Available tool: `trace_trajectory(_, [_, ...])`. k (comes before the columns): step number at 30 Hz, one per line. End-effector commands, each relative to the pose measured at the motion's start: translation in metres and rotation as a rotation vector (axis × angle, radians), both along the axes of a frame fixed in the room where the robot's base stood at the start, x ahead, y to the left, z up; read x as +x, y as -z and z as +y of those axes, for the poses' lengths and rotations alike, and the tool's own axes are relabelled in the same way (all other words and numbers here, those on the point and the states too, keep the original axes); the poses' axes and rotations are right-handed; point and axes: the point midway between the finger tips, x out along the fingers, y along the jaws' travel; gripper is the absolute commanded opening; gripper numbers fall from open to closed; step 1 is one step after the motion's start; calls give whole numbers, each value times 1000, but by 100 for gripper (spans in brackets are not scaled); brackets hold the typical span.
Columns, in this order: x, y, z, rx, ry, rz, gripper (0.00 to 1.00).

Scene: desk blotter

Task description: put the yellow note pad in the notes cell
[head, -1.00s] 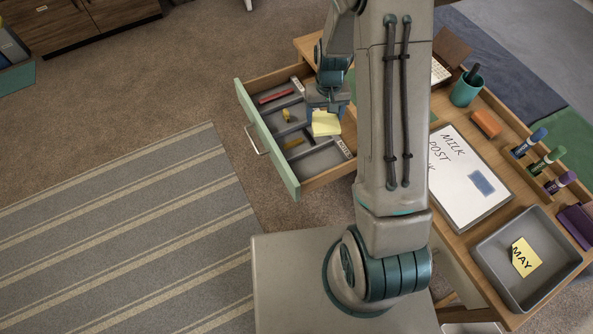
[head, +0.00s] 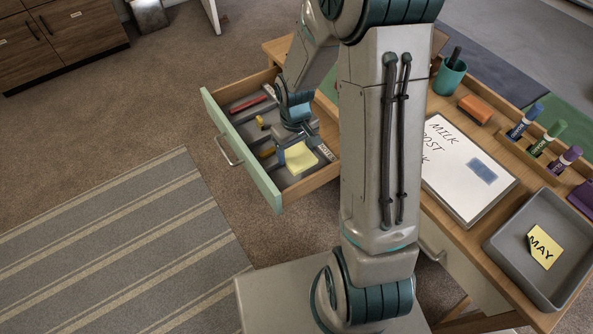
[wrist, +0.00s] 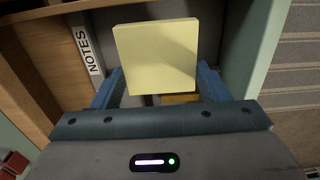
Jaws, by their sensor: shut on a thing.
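The yellow note pad (head: 299,158) is held flat by my gripper (head: 296,145), with one finger on either side. In the wrist view the pad (wrist: 155,57) lies between the blue fingers of my gripper (wrist: 157,85). The pad is at the notes cell, the near end cell of the open drawer (head: 240,145). The NOTES label (wrist: 87,51) stands beside it. Grey cell floor (wrist: 123,16) shows around the pad. I cannot tell whether the pad touches the floor.
Other drawer cells hold a red item (head: 247,105) and small yellow items (head: 262,123).

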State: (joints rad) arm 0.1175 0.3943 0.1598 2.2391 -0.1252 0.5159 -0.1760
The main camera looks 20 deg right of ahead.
Motion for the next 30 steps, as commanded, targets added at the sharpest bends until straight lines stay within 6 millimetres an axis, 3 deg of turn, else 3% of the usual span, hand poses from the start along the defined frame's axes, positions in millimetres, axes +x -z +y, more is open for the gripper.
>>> trace_trajectory(3, [-1,23,0,1,-1,4,41])
trace_trajectory(10, [0,41,0,0,1,2,41])
trace_trajectory(16, [0,68,1,0,0,2,41])
trace_trajectory(28, [0,74,0,0,2,0,41])
trace_trajectory(29, [0,72,0,0,2,0,77])
trace_trajectory(30, [0,72,0,0,2,0,88])
